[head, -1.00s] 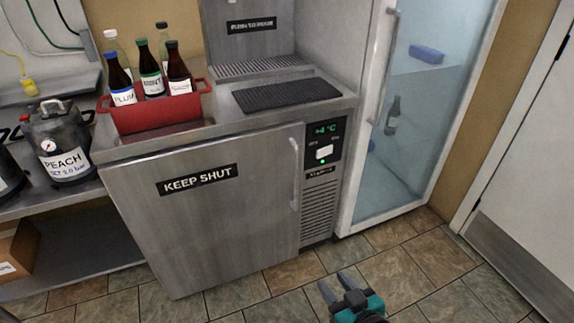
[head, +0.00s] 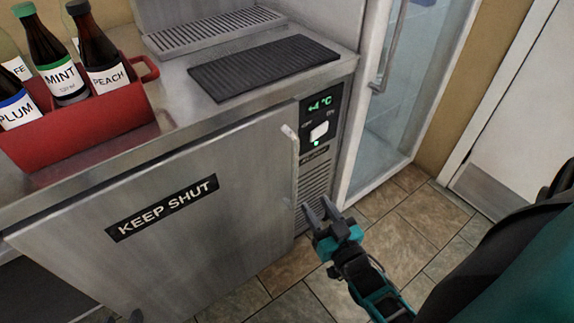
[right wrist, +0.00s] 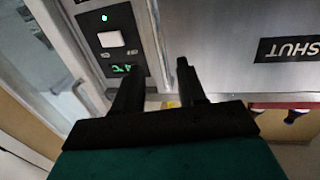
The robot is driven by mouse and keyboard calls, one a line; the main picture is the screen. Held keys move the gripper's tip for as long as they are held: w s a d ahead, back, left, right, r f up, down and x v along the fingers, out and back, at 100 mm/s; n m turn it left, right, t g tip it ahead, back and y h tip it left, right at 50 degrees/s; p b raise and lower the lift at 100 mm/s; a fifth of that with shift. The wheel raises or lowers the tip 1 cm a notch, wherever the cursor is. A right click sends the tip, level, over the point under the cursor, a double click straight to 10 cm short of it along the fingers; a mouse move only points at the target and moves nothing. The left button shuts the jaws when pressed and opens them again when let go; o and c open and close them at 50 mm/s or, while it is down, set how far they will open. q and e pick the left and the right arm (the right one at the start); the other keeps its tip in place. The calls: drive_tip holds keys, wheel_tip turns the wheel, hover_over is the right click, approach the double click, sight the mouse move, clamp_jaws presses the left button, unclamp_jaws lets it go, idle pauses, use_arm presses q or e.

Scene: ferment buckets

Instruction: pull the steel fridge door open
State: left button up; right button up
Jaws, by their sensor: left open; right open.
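The steel fridge door (head: 190,240), labelled KEEP SHUT, looks shut under the counter. Its slim pale vertical handle (head: 293,140) is near the door's right edge. The door also shows upside down in the right wrist view (right wrist: 225,35). My right gripper (head: 319,210) is open and empty, low in front of the vent beside the door, below and right of the handle; its two apart fingers also show in the right wrist view (right wrist: 157,75). Only dark tips of my left gripper (head: 126,318) show at the bottom edge, in front of the door.
A control panel (head: 319,122) and vent (head: 316,180) are right of the door. A red crate (head: 85,130) of bottles and a black mat (head: 264,68) are on the counter (head: 175,110). A glass-door fridge (head: 385,125) stands at right. Tiled floor (head: 400,245) is open in front.

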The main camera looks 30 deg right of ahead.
sight(296, 175)
drive_tip(key=w, duration=0.3)
drive_tip(key=w+d+b, duration=0.1)
drive_tip(key=w, duration=0.3)
drive_tip(key=w+b, duration=0.1)
drive_tip(key=w, duration=0.3)
drive_tip(key=shift+w+d, duration=0.15)
drive_tip(key=shift+d, duration=0.05)
drive_tip(key=shift+w, duration=0.45)
use_arm(q)
drive_tip(key=f, duration=0.2)
drive_tip(key=shift+s+d+f, duration=0.15)
drive_tip(key=shift+s+f, duration=0.2)
drive_tip(key=shift+f, duration=0.05)
use_arm(e)
drive_tip(key=c, duration=0.7)
clamp_jaws()
use_arm(q)
drive_tip(key=shift+s+f, duration=0.1)
drive_tip(key=shift+s, duration=0.05)
